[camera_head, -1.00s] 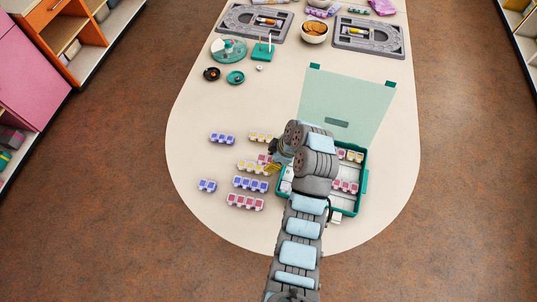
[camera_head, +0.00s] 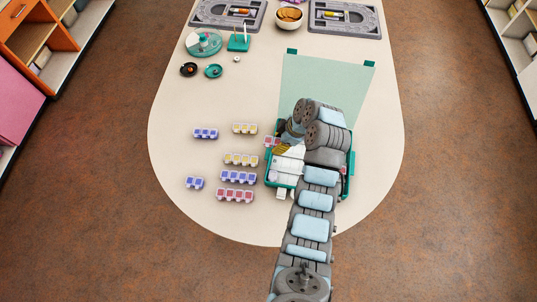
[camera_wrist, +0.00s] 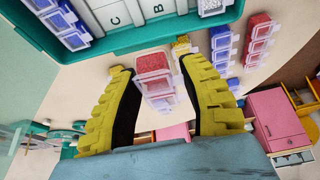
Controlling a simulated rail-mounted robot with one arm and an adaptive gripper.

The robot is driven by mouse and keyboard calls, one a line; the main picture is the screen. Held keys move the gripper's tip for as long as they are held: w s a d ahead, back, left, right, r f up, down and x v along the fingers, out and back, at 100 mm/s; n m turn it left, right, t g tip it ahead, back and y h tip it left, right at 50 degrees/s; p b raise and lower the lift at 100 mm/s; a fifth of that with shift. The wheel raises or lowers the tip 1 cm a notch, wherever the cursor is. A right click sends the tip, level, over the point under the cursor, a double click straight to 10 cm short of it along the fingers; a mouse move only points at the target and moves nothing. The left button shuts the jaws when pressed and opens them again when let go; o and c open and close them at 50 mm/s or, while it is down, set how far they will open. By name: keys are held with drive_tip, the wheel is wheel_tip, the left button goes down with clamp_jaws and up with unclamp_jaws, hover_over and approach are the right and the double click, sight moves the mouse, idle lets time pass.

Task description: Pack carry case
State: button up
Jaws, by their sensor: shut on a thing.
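My gripper (camera_head: 279,148) is shut on a small clear box with red contents (camera_head: 271,141), held at the left edge of the green carry case (camera_head: 273,184). In the wrist view the red box (camera_wrist: 155,75) sits between the yellow fingers (camera_wrist: 153,82), beside the case wall (camera_wrist: 130,38). White slots marked B and C show inside the case, with several blue boxes (camera_wrist: 65,25) in one row. My arm hides much of the case. On the table stand rows of yellow (camera_head: 241,159), blue (camera_head: 238,177) and red (camera_head: 235,195) boxes.
The pale green lid (camera_head: 322,85) lies open behind the case. The table is clear left of the box rows and right of the case.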

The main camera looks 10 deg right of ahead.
drive_tip(key=w+d+f+b, duration=0.1)
drive_tip(key=w+d+b, duration=0.1)
drive_tip(key=d, duration=0.3)
drive_tip(key=shift+w+f+b, duration=0.15)
drive_tip(key=shift+w+b, duration=0.25)
drive_tip(key=shift+w, duration=0.5)
drive_tip(key=shift+f, duration=0.1)
drive_tip(key=shift+f+b, duration=0.75)
drive_tip(key=shift+f, duration=2.55)
drive_tip(key=o, duration=1.2)
drive_tip(key=shift+c, duration=0.2)
drive_tip(key=shift+r, duration=0.15)
